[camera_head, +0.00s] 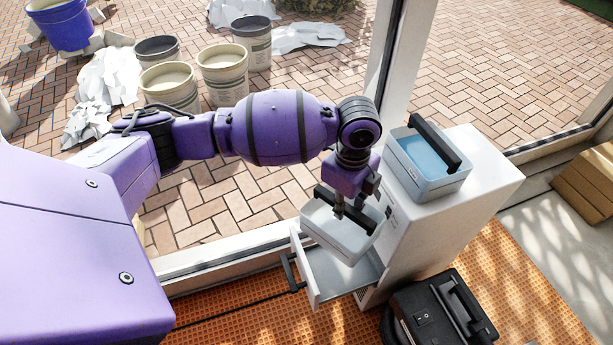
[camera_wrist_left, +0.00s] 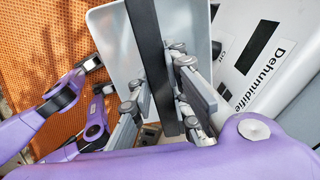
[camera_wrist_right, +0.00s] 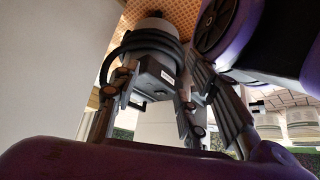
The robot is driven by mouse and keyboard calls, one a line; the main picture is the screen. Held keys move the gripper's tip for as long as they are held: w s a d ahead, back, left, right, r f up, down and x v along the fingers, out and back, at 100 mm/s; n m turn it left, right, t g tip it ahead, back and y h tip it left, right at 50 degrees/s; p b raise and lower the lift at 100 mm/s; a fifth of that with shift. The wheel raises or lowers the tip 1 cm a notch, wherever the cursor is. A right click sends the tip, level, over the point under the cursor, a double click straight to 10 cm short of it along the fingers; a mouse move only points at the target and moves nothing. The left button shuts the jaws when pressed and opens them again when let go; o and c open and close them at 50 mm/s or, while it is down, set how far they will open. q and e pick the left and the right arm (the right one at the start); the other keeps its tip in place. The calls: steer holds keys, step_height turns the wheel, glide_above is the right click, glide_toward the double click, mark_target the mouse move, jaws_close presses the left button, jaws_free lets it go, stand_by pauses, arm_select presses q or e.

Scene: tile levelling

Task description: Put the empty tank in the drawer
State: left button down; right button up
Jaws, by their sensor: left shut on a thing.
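The empty tank (camera_head: 329,238) is a pale white box with a black handle bar. My left gripper (camera_head: 350,205) is shut on that handle; the left wrist view shows its fingers (camera_wrist_left: 162,92) on both sides of the bar (camera_wrist_left: 148,45). The tank is slightly tilted and hangs over the open drawer (camera_head: 307,268), partly covering it. I cannot tell whether its underside touches the drawer. The drawer sticks out from the white dehumidifier cabinet (camera_head: 440,225), also in the left wrist view (camera_wrist_left: 270,60). My right gripper (camera_wrist_right: 150,110) is open and empty, seen only in its wrist view.
A second tank (camera_head: 430,165) with blue content and a black handle stands on top of the cabinet. A black case (camera_head: 440,310) stands on the orange floor matting in front. Buckets (camera_head: 222,70) and rubble lie outside, beyond the window frame. Boxes (camera_head: 590,180) stand at right.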

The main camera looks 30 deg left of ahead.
mark_target(341, 225)
arm_select(q)
steer(key=f+m+b, duration=0.1)
steer(key=f, duration=0.2)
steer(key=w+f+m+b, duration=0.1)
steer(key=f+b, duration=0.1)
steer(key=f, duration=0.1)
steer(key=f+m+b, duration=0.2)
steer(key=f, duration=0.1)
steer(key=shift+w+a+f, duration=0.25)
steer(key=shift+w+f, duration=0.05)
steer(key=shift+f, duration=0.05)
step_height(341, 225, down, 21)
steer(key=w+m+b, duration=0.1)
steer(key=b, duration=1)
steer(key=shift+a+m, duration=0.2)
steer(key=shift+m, duration=0.2)
arm_select(e)
step_height(341, 225, down, 16)
steer(key=s+g, duration=0.1)
steer(key=s, duration=0.1)
steer(key=shift+d+f, duration=0.2)
steer(key=shift+d, duration=0.05)
arm_select(q)
steer(key=shift+f, duration=0.1)
steer(key=c, duration=1.7)
jaws_free()
steer(key=shift+o, duration=0.2)
